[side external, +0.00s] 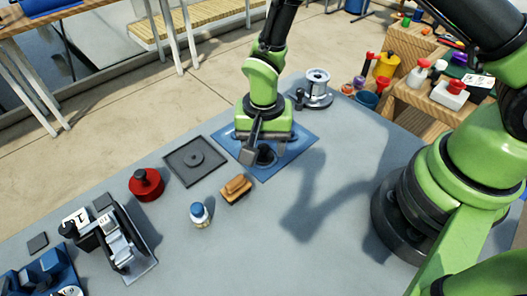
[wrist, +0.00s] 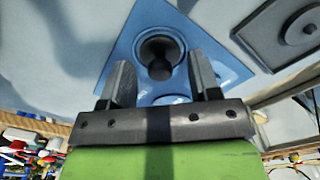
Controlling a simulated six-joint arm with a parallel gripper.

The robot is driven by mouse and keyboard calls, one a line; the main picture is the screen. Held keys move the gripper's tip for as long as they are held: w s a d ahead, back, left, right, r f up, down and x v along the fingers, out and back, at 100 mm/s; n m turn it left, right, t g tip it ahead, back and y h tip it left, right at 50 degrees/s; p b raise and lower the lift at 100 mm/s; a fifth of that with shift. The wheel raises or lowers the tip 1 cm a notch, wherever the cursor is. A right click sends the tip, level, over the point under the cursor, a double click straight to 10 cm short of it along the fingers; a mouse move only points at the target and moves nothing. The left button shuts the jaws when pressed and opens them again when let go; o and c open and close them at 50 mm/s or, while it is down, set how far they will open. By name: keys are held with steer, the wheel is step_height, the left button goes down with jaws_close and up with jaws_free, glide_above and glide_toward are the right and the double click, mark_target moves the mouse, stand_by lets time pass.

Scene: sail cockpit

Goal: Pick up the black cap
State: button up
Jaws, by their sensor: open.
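The black cap (wrist: 160,54) is a dark round knob on a blue mat (wrist: 120,68). In the wrist view it shows just beyond and between my open fingers. In the side external view the black cap (side external: 266,155) is partly hidden by my gripper (side external: 262,143), which is low over the blue mat (side external: 297,152). Whether the fingers reach down beside the cap is unclear.
A grey square plate (side external: 182,168) lies left of the blue mat. A brown block (side external: 235,188), a white-and-blue bottle (side external: 200,213) and a red round pot (side external: 146,183) stand nearer. A silver winch (side external: 318,84) stands behind. The grey surface to the right is clear.

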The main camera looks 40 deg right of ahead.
mark_target(263, 147)
steer(key=shift+f, duration=0.55)
steer(key=c, duration=1.1)
steer(key=shift+o, duration=0.2)
step_height(263, 147, up, 10)
steer(key=shift+r, duration=0.1)
steer(key=shift+r, duration=1.45)
